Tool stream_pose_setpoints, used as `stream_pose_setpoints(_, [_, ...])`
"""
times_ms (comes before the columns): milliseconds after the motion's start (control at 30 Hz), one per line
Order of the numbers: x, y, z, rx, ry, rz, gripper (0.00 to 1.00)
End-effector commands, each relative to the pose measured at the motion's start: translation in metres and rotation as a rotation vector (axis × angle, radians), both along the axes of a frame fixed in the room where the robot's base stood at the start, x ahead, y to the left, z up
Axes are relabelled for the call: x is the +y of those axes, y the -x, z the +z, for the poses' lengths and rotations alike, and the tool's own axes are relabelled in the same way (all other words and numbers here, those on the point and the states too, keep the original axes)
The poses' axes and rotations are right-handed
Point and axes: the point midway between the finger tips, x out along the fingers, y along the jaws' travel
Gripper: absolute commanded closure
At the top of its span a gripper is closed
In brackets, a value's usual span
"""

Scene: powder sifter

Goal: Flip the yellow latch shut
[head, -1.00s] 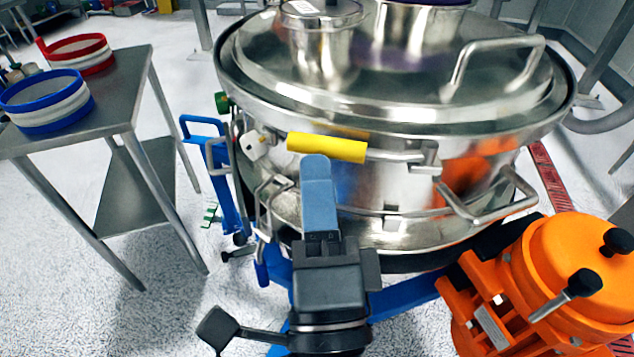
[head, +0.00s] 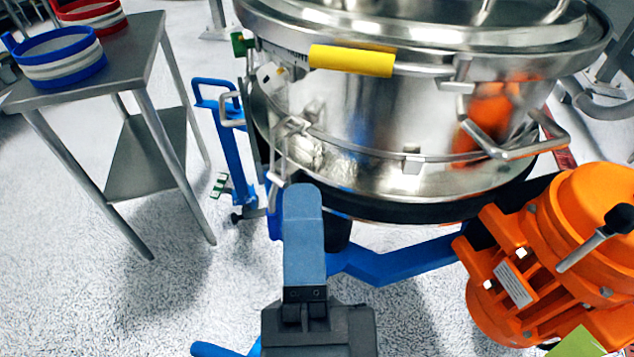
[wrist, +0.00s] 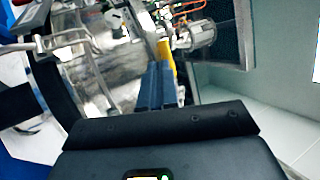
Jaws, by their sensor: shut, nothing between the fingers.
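The yellow latch handle (head: 351,60) lies nearly level across the front of the steel sifter drum (head: 375,130), just below its lid rim. My gripper (head: 303,190) is shut and empty, its blue fingers together. In the head view it appears below the latch, in front of the drum's lower edge, with a clear gap to the yellow handle in the picture. In the wrist view the fingers (wrist: 156,72) point toward the drum, and part of the yellow handle (wrist: 166,58) shows just beyond their tips. The exact distance between them cannot be told.
An orange motor (head: 560,260) stands at the lower right. A blue frame (head: 400,262) runs under the drum. A steel table (head: 150,60) with blue-rimmed (head: 60,65) and red-rimmed (head: 90,12) sieves is at the left.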

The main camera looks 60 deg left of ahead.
Motion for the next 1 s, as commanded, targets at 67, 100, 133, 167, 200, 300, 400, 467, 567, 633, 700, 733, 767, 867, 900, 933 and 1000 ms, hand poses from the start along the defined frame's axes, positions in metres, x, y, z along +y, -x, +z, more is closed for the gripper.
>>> stream_pose_setpoints(67, [-0.008,0.007,-0.009,0.002,-0.001,0.0,1.0])
stream_pose_setpoints(100, [-0.011,0.009,-0.01,0.002,-0.001,0.0,1.0])
stream_pose_setpoints(133, [-0.013,0.011,-0.01,0.002,-0.001,0.0,1.0])
stream_pose_setpoints(167, [-0.014,0.012,-0.011,0.001,0.0,-0.001,1.0])
stream_pose_setpoints(200, [-0.016,0.014,-0.011,0.001,0.0,-0.001,1.0])
stream_pose_setpoints(300, [-0.018,0.016,-0.011,0.001,0.0,0.0,1.0])
stream_pose_setpoints(400, [-0.018,0.016,-0.011,0.001,0.0,0.0,1.0])
stream_pose_setpoints(467, [-0.018,0.016,-0.01,0.001,0.0,0.0,1.0])
stream_pose_setpoints(567, [-0.018,0.016,-0.01,0.001,0.0,0.0,1.0])
stream_pose_setpoints(633, [-0.018,0.016,-0.01,0.001,0.0,0.0,1.0])
stream_pose_setpoints(700, [-0.018,0.016,-0.01,0.001,0.0,-0.001,1.0])
stream_pose_setpoints(733, [-0.018,0.016,-0.01,0.0,0.0,-0.001,1.0])
stream_pose_setpoints(767, [-0.018,0.016,-0.01,0.001,0.0,-0.001,1.0])
stream_pose_setpoints(867, [-0.018,0.016,-0.01,0.0,0.0,-0.001,1.0])
stream_pose_setpoints(900, [-0.018,0.016,-0.01,0.0,0.0,-0.001,1.0])
stream_pose_setpoints(933, [-0.019,0.015,-0.011,0.0,0.002,-0.004,1.0])
stream_pose_setpoints(1000, [-0.023,0.011,-0.014,-0.001,0.018,-0.03,1.0])
